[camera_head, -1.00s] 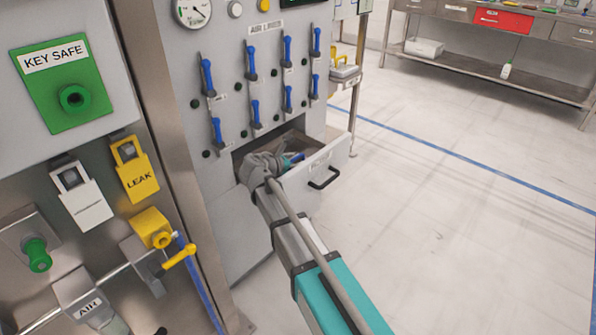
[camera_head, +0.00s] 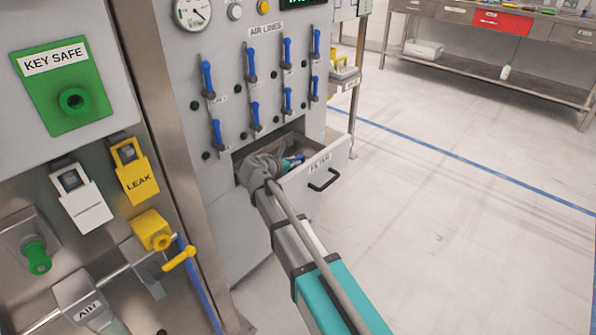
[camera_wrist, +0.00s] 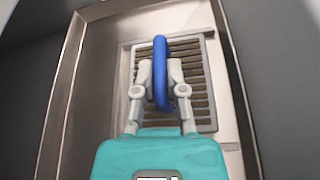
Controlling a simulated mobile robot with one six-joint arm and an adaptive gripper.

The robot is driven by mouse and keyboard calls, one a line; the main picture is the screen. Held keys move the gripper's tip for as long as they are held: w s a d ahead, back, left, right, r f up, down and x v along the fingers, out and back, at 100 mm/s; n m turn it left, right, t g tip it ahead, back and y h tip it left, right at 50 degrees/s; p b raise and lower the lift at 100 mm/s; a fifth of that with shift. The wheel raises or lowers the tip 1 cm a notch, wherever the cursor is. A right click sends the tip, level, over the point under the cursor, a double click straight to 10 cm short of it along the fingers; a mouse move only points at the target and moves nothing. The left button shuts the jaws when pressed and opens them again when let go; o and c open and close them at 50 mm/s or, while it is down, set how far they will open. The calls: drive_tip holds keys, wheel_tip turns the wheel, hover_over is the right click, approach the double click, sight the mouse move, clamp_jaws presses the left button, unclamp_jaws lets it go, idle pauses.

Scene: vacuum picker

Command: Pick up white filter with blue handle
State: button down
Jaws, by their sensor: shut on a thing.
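The filter is a slatted panel (camera_wrist: 194,104) with a pale frame and brown slats, seen in the wrist view inside the open drawer. Its blue handle (camera_wrist: 159,62) is a loop standing up from it. My gripper (camera_wrist: 160,73) is shut on the blue handle, one finger on each side. In the head view my gripper (camera_head: 291,162) is down in the drawer marked FILTER (camera_head: 318,178), and a bit of blue shows at its tip. The filter's panel is mostly hidden there. I cannot tell whether it rests on the drawer floor.
The drawer walls (camera_wrist: 68,85) stand close around the gripper. Blue valve levers (camera_head: 255,115) stick out of the cabinet front above the drawer. Yellow and white tags hang at the left. The floor (camera_head: 450,220) at the right is clear.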

sight(293, 161)
drive_tip(key=shift+r, duration=0.15)
wheel_tip(293, 161, up, 10)
drive_tip(key=p, duration=1)
idle(0.9)
